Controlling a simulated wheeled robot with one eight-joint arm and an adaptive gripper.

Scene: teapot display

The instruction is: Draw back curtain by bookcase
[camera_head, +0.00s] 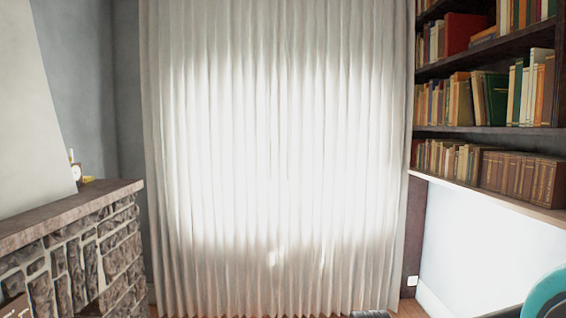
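A white pleated curtain (275,160) hangs across the middle of the head view, closed from side to side, with bright light showing through it. Its lower edge reaches close to the wooden floor. A dark bookcase (490,55) full of books stands along the right, close to the curtain's right edge. My gripper cannot be made out. A small dark piece at the bottom edge and a teal and grey rounded part at the lower right corner show, and I cannot tell whether either belongs to my arm.
A stone fireplace (75,255) with a wooden mantel (70,215) juts in at the left. A pale ledge (490,198) and a white wall (460,245) lie below the books. Little floor (408,309) shows.

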